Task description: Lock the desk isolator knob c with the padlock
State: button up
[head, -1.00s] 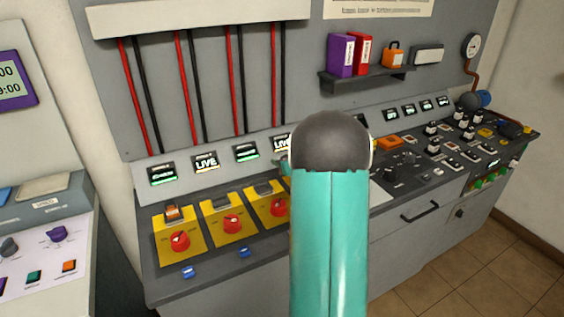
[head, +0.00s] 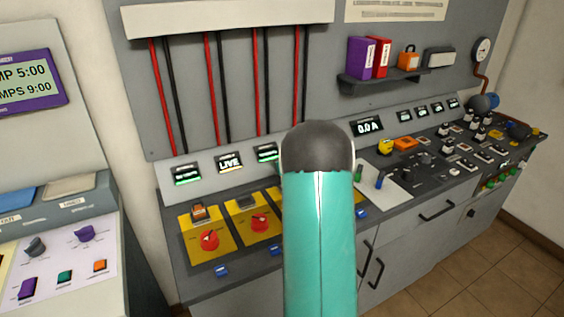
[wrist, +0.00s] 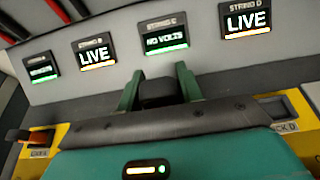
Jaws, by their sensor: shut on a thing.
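My gripper shows in the wrist view (wrist: 157,92) with its two green fingers shut on a dark block (wrist: 160,93), which may be the padlock; its shape is mostly hidden. The fingers are in front of the String C display (wrist: 165,40), which reads NO VOLTS. In the head view my arm covers the gripper and isolator c with its knob. An orange lock (head: 198,212) sits on isolator a, above its red knob (head: 208,240). Isolator b has a red knob (head: 260,222) and a grey hasp (head: 246,201).
Strings B (wrist: 95,52) and D (wrist: 246,20) read LIVE. An orange padlock-like object (head: 408,58) stands on the wall shelf (head: 390,85) beside binders. A white sheet (head: 385,185) lies on the desk right of my arm. Another console (head: 70,245) stands at the left.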

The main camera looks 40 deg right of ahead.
jog(key=shift+s+d+f, duration=0.1)
jog(key=shift+d+f, duration=0.05)
jog(key=shift+f, duration=0.75)
jog(key=shift+s+d+f, duration=0.1)
jog(key=shift+d+f, duration=0.1)
jog(key=shift+f, duration=0.7)
jog(key=shift+s+d+f, duration=0.1)
jog(key=shift+d+f, duration=0.05)
jog(key=shift+f, duration=1)
jog(key=shift+a+f, duration=0.1)
jog(key=shift+f, duration=0.5)
jog(key=o, duration=0.8)
jog(key=shift+c, duration=0.2)
jog(key=shift+v, duration=5.45)
